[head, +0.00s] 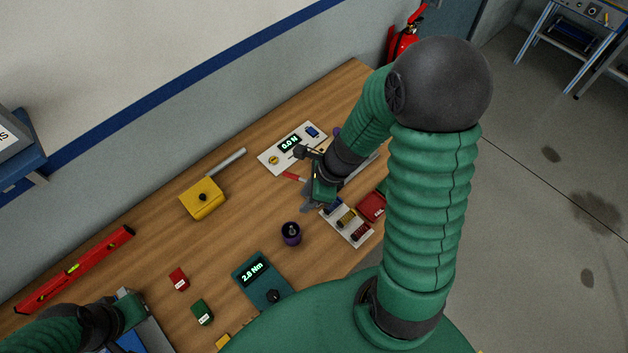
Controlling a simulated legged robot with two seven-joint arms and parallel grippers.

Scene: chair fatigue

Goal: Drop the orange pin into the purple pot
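The purple pot (291,235) stands upright on the wooden table, a small round cup with a dark opening. My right gripper (308,205) is above the table, just up and to the right of the pot and apart from it. Its fingers are small and dark, and I cannot tell whether they are open or shut or hold anything. I cannot make out the orange pin; it may be hidden by my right gripper or arm. My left arm reaches in at the bottom left, and its gripper (138,320) is partly seen there, over a grey and blue object; its fingers are unclear.
A white tray with coloured pieces (352,238) and a red box (371,207) lie right of the pot. A teal torque meter (262,280) is below it. A white panel (272,160), yellow block (202,197) and red level (75,268) lie farther off. Bare wood lies left of the pot.

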